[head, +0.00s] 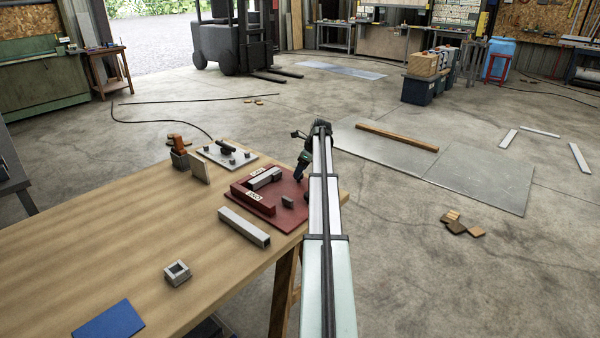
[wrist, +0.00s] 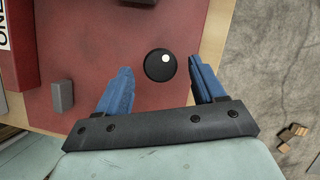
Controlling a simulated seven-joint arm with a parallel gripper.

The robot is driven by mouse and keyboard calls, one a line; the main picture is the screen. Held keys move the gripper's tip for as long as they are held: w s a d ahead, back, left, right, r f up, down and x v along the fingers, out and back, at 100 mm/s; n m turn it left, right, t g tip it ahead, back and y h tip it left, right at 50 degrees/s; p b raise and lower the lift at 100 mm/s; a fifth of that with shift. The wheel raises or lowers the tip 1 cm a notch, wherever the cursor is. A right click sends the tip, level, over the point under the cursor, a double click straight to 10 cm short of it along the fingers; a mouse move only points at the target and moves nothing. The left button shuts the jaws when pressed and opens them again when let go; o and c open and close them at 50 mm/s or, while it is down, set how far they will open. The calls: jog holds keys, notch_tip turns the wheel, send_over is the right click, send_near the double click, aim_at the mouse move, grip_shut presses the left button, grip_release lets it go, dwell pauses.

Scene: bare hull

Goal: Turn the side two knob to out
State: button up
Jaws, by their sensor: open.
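A round black knob (wrist: 156,68) with a white dot near its upper right edge stands on the red board (wrist: 95,40) in the wrist view. My gripper (wrist: 159,64) is open, with one blue finger on each side of the knob. Gaps show between the fingers and the knob; how far above the board the fingertips are, I cannot tell. In the head view my gripper (head: 301,175) is over the right far edge of the red board (head: 268,213), and I cannot make out the knob there. No out marking is readable.
A small grey block (wrist: 62,96) stands left of my fingers. A red block with a white label reading "ONE" (wrist: 4,30) is at the wrist view's left edge. A long grey bar (head: 245,227) lies in front of the board. Concrete floor lies beyond the table's right edge.

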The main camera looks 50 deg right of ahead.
jog(key=shift+x, duration=0.9)
jog(key=shift+c, duration=0.3)
jog(key=c, duration=1)
